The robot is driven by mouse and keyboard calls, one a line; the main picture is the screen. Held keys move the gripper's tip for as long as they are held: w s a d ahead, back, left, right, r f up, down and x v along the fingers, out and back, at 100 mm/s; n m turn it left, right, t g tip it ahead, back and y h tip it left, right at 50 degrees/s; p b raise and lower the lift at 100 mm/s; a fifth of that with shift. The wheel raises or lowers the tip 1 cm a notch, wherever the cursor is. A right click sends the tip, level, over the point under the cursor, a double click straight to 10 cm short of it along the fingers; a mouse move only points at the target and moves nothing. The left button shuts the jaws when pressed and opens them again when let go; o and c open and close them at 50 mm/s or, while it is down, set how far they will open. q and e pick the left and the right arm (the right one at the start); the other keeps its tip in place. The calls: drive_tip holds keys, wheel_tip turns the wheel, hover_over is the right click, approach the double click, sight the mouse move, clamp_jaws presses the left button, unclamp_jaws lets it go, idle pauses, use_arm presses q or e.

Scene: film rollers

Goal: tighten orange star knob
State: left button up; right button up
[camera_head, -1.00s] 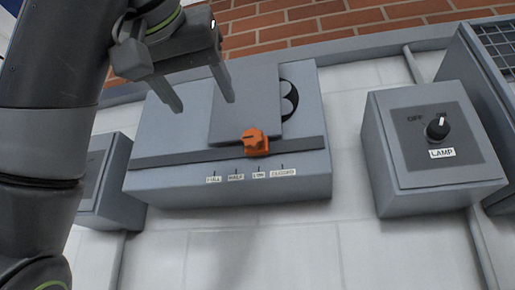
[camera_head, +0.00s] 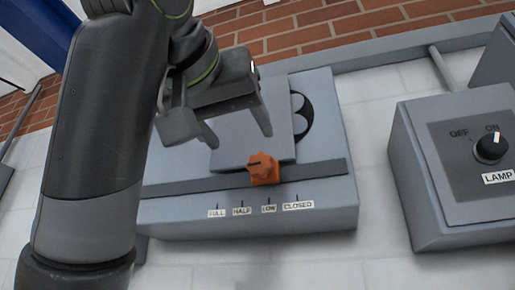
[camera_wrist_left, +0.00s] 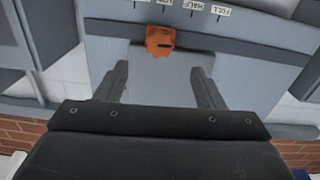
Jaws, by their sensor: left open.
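The orange star knob (camera_head: 263,168) sits on the dark horizontal rail (camera_head: 205,184) of a grey wall box, above and near the LOW label. In the left wrist view the orange star knob (camera_wrist_left: 159,41) lies beyond the fingertips, roughly midway between them. My left gripper (camera_head: 240,138) is open and empty, above and slightly left of the knob in the head view, and not touching it. In the left wrist view my left gripper (camera_wrist_left: 160,72) has its fingers wide apart. A grey sliding plate (camera_head: 275,120) stands above the knob and partly covers a round dark vent. My right gripper is not in view.
The labels FULL, HALF, LOW and CLOSED (camera_head: 298,206) run along the box below the rail. A grey lamp box (camera_head: 440,200) with a black dial (camera_head: 491,147) stands to the right. White wall tiles show between the boxes.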

sight(259, 162)
use_arm(q)
drive_tip(key=p+x, duration=0.4)
drive_tip(key=x, duration=0.4)
drive_tip(key=shift+w+d, duration=0.15)
drive_tip(key=shift+w, duration=0.2)
drive_tip(key=shift+w+d, duration=0.15)
drive_tip(key=shift+w, duration=0.35)
drive_tip(key=shift+c, duration=0.4)
drive_tip(key=c, duration=0.7)
drive_tip(key=shift+c, duration=1)
